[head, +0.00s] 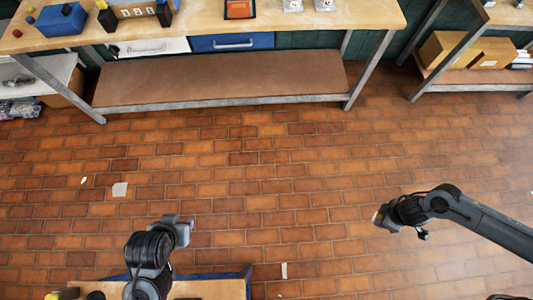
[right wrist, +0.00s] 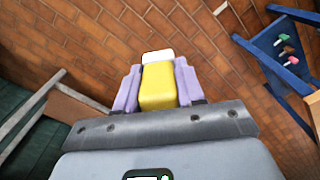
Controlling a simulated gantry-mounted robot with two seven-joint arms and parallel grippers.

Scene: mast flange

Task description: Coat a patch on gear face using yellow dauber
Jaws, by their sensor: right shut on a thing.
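The yellow dauber (right wrist: 158,85) has a yellow body and a white tip. In the right wrist view my right gripper (right wrist: 158,74) is shut on it, one pale purple finger on each side. I cannot pick out a gear face in either view.
A wooden workbench (head: 200,32) at the back carries a blue box (head: 60,22), a wooden rack (head: 137,14) and an orange-topped item (head: 239,9). Cardboard boxes (head: 447,48) sit on a shelf at right. A blue frame (right wrist: 270,45) shows in the wrist view.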

